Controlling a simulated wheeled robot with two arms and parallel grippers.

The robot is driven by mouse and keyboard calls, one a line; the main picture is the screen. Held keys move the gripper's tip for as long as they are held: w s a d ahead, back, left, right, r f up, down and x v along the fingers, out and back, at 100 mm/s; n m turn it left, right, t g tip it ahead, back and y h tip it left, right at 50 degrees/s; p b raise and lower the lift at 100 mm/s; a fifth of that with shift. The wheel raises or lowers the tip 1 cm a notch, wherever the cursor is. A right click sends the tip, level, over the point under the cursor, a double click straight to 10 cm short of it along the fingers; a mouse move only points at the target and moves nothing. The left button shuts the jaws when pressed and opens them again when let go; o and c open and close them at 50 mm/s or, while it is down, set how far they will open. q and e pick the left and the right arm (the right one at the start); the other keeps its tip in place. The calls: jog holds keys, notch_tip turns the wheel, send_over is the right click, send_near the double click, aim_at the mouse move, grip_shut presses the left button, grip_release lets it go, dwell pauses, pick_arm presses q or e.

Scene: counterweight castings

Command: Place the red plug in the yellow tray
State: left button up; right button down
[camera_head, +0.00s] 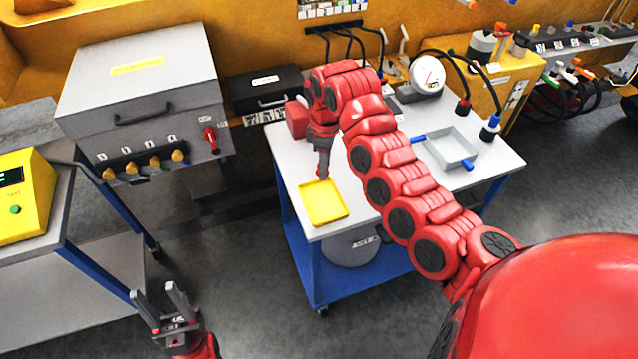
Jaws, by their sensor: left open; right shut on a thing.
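The yellow tray (323,203) is a shallow square tray at the front left of the white-topped cart, and its visible floor looks empty. My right gripper (322,166) points down just behind the tray's far edge. It is shut on the red plug (322,174), of which only a small dark red part shows below the fingers. I cannot tell whether the plug touches the cart top or the tray. My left gripper (156,293) is open and empty, low over the floor, left of the cart.
A grey tray (450,147) with blue handles and a round gauge (427,76) stand on the cart's right and back. A grey box (140,95) with yellow knobs stands to the left. A yellow device (24,196) is at the far left. My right arm covers the cart's middle.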

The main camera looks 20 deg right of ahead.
notch_tip(320, 180, down, 10)
jog(key=shift+a+r+b, duration=0.1)
jog(key=shift+r+b, duration=0.05)
jog(key=shift+b, duration=0.55)
jog(key=shift+f, duration=0.2)
jog(key=shift+w+r+p, duration=0.15)
jog(key=shift+w+p, duration=0.25)
jog(key=shift+w, duration=0.15)
jog(key=shift+w+p, duration=0.55)
jog(key=shift+w, duration=0.9)
jog(key=shift+f+p, duration=0.3)
jog(key=shift+p, duration=0.15)
jog(key=shift+f, duration=0.35)
jog(key=shift+f, duration=0.2)
